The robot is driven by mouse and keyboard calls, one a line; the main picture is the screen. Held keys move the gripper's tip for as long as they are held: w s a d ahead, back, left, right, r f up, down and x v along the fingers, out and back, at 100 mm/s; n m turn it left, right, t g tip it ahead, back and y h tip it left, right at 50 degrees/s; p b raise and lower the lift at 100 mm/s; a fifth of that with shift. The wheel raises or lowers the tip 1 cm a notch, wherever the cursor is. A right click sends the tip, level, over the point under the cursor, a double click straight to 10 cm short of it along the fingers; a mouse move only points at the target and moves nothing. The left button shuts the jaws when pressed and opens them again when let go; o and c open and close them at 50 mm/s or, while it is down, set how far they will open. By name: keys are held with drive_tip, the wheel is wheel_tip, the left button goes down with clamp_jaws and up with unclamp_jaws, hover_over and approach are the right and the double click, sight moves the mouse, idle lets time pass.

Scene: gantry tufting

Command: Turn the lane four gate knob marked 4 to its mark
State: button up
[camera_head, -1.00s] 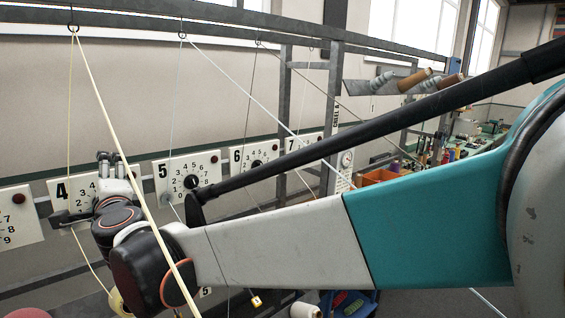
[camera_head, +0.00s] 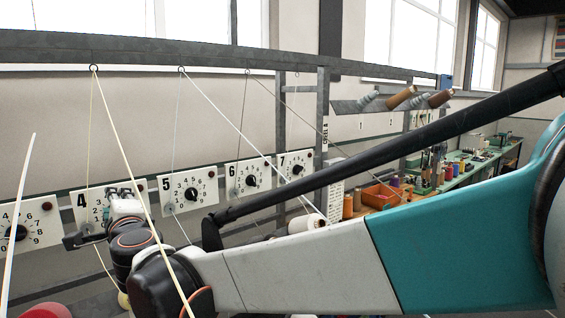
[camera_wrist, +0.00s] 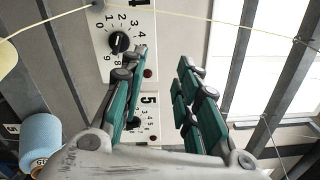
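The lane four panel (camera_head: 82,199) is a white plate marked 4 on a rail at the left of the head view; my gripper and wrist cover much of it. In the wrist view its black knob (camera_wrist: 119,42) sits within a ring of digits, with a small pale line on its face. I cannot tell exactly which digit that line meets. My gripper (camera_wrist: 163,58) is open and empty, its two teal fingers spread apart. The knob appears left of the left finger, outside the gap. In the head view my gripper (camera_head: 105,215) is in front of panel 4; its fingertips are unclear.
The panel marked 5 (camera_head: 168,184) is beside panel 4, with panels 6 (camera_head: 232,168) and 7 (camera_head: 283,159) farther right. Another dial panel (camera_head: 37,240) is at the left. Thin yarns (camera_head: 133,165) run diagonally past my wrist. A blue cone (camera_wrist: 40,137) shows in the wrist view.

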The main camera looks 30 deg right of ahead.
drive_tip(key=s, duration=0.1)
drive_tip(key=s+d, duration=0.1)
drive_tip(key=s+p, duration=0.1)
drive_tip(key=s, duration=0.1)
drive_tip(key=shift+s+d+f, duration=0.1)
drive_tip(key=shift+d+f, duration=0.1)
drive_tip(key=shift+d, duration=0.2)
idle(0.4)
drive_tip(key=shift+s, duration=0.1)
